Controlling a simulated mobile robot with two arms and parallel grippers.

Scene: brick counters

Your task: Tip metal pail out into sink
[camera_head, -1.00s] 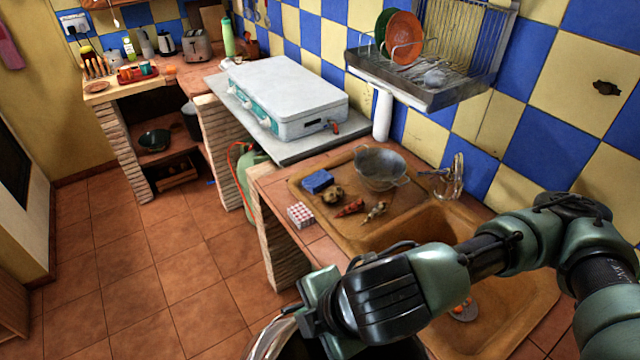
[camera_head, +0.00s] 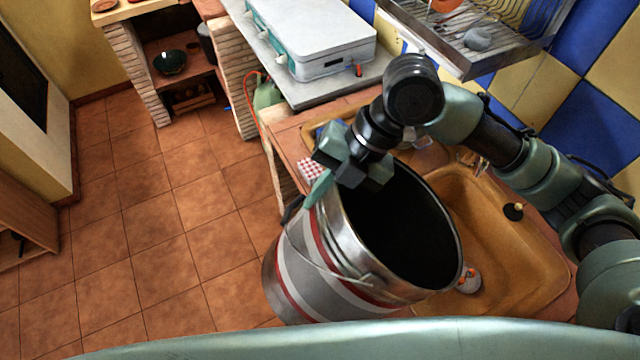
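The metal pail (camera_head: 318,262), silver with red and white bands, is held up in front of the counter, tilted with its mouth toward the sink. Its inside looks black, and I cannot tell what it holds. My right gripper (camera_head: 322,188) is shut on the pail's upper left rim. The brown sink (camera_head: 515,255) is right of the pail, and the pail's mouth overlaps its left part in the picture. My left gripper is not in view.
A small grey and orange item (camera_head: 469,280) shows at the pail's right edge. A black stopper-like piece (camera_head: 513,211) is in the sink. A dish rack (camera_head: 500,35) hangs above; tiled floor is clear at left.

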